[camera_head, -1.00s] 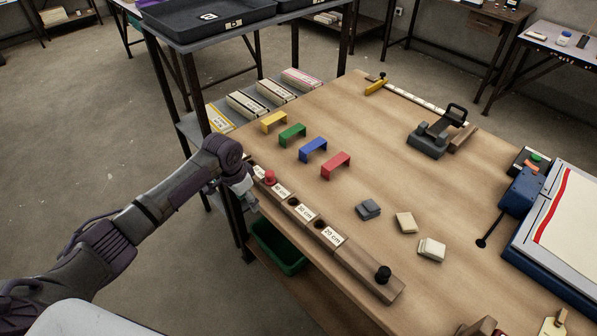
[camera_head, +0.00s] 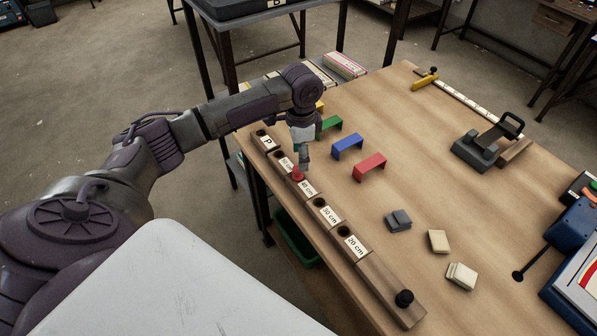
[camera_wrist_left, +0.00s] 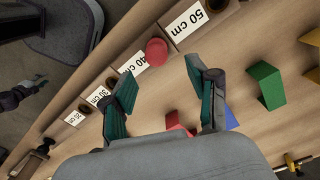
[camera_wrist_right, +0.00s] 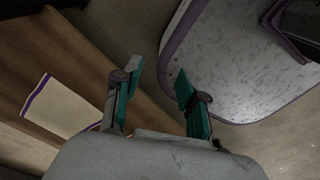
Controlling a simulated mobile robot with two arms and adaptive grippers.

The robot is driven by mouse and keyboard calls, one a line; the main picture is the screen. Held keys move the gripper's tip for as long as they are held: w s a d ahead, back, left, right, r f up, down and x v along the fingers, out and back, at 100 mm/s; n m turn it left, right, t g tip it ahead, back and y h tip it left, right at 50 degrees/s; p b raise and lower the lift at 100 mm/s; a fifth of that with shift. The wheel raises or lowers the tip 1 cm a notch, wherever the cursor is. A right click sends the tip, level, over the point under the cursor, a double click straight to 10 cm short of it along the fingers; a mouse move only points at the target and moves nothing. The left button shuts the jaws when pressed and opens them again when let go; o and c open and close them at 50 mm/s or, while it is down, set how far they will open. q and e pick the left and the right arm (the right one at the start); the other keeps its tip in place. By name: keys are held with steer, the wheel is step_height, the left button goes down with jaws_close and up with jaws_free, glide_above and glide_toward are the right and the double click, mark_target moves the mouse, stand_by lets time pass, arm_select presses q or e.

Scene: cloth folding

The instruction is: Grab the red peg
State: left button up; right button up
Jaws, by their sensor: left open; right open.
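The red peg (camera_head: 298,174) stands in the wooden strip with labelled holes (camera_head: 325,212) along the table's near left edge, by the 40 cm label. In the left wrist view its round red top (camera_wrist_left: 157,51) shows ahead of and between the open fingers, near the 40 cm and 50 cm labels. My left gripper (camera_head: 302,168) points down close to the peg; in the left wrist view its fingers (camera_wrist_left: 168,85) are open with nothing between the pads. Contact with the peg is not visible. My right gripper (camera_wrist_right: 155,85) is open and empty in its wrist view.
Green (camera_head: 329,126), blue (camera_head: 347,146) and red (camera_head: 369,166) bridge blocks stand right of my left gripper. Small grey and cream blocks (camera_head: 438,240) lie on the table. A green bin (camera_head: 296,238) is below the edge.

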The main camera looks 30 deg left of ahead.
mark_target(297, 167)
arm_select(q)
steer(key=shift+f, duration=0.3)
steer(key=f, duration=0.2)
steer(key=s+f+p, duration=0.1)
steer(key=f, duration=0.1)
steer(key=shift+a+f, duration=0.1)
steer(key=shift+a, duration=0.15)
steer(key=shift+w+f, duration=0.1)
steer(key=shift+f, duration=0.25)
steer(key=c, duration=0.4)
jaws_close()
arm_select(e)
steer(key=shift+w+a+r, duration=0.25)
steer(key=shift+w+r, duration=0.4)
steer(key=shift+w, duration=0.05)
